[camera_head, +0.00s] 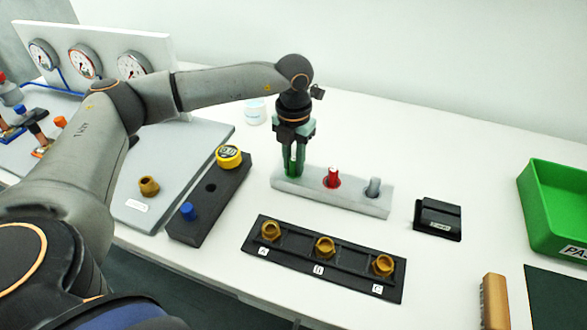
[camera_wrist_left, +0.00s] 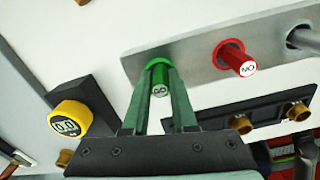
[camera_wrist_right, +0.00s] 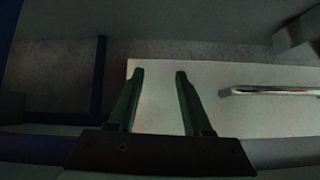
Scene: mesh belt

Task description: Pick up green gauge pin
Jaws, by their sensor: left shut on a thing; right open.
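The green gauge pin (camera_wrist_left: 160,80), marked "GO" on its end, stands upright in the left end of the grey pin block (camera_head: 350,202). My left gripper (camera_head: 292,168) points down over that end, with its fingers shut on either side of the pin. The fingers hide most of the pin in the head view. In the left wrist view the left gripper (camera_wrist_left: 165,85) has the pin between its fingertips, and the pin's green collar is still at the block. My right gripper (camera_wrist_right: 160,75) is open and empty, low by a pale panel, away from the pin.
A red pin (camera_head: 332,178) and a grey pin (camera_head: 374,187) stand in the same block. A black strip (camera_head: 290,247) with brass fittings lies in front. A black block (camera_head: 215,197) with a yellow gauge (camera_head: 229,157) stands left. A green bin (camera_head: 560,205) is at right.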

